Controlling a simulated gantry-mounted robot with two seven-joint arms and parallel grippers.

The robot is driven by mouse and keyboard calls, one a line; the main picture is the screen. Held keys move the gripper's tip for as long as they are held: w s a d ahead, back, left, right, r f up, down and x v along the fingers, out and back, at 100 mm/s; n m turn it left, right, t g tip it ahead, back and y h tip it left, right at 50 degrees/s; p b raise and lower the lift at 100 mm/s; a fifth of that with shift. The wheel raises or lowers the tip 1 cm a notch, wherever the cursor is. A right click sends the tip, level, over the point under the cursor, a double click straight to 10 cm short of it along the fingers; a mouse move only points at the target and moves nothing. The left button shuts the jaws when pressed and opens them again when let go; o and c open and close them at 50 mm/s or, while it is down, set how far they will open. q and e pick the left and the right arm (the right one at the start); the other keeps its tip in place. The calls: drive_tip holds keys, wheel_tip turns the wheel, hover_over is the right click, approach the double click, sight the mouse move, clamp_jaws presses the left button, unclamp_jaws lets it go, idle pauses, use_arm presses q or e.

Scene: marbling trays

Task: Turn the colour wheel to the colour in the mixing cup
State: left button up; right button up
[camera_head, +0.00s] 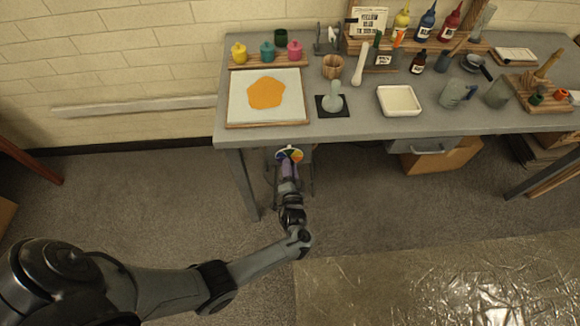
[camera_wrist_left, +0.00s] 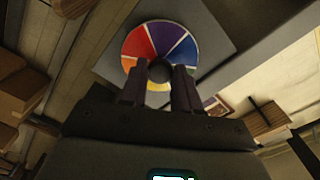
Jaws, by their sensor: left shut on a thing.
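The colour wheel (camera_head: 289,152) is at the table's front edge, left of centre in the head view. In the left wrist view the colour wheel (camera_wrist_left: 138,42) shows red, blue, purple, orange, green and yellow wedges around a dark centre knob (camera_wrist_left: 160,71). My left gripper (camera_head: 289,168) reaches up to the wheel. In the left wrist view its fingers (camera_wrist_left: 158,86) are shut on the knob, one on each side, and hide the wheel's lower part. My right gripper is not in view.
The grey table (camera_head: 350,130) holds a framed sheet (camera_head: 240,105) with an orange patch, a white tray (camera_head: 399,101), several paint pots and bottles. A drawer (camera_head: 436,146) hangs under the front edge. The floor in front is open, with a shiny sheet (camera_head: 440,285) at right.

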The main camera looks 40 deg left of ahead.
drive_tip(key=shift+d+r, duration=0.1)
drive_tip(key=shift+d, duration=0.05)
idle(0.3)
use_arm(q)
drive_tip(key=o, duration=1)
drive_tip(key=shift+o, duration=0.2)
